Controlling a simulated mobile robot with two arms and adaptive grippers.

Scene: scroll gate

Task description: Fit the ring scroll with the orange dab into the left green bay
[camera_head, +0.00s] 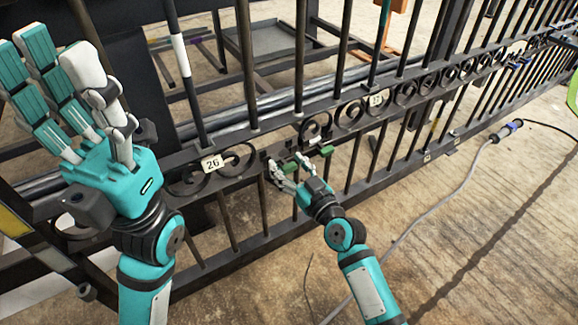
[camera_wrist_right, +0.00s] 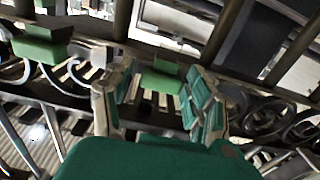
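My right gripper (camera_head: 285,172) is at the gate's scroll band, fingers apart. In the right wrist view its fingers (camera_wrist_right: 155,95) stand either side of a small green block (camera_wrist_right: 161,82). No ring scroll shows clearly between them. A second green block (camera_wrist_right: 42,48) is at the upper left there. In the head view small green pieces (camera_head: 327,150) sit on the band right of the plate "26" (camera_head: 212,163). I cannot tell which is the left bay. My left gripper (camera_head: 75,75) is raised at the left, fingers spread and empty. I cannot make out the orange dab.
The black gate (camera_head: 262,240) runs diagonally across the view, with bars above and below its scroll band. Another number plate (camera_head: 377,99) is farther right. A grey cable (camera_head: 430,212) lies on the concrete floor. A grey tray (camera_head: 270,42) is behind the bars.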

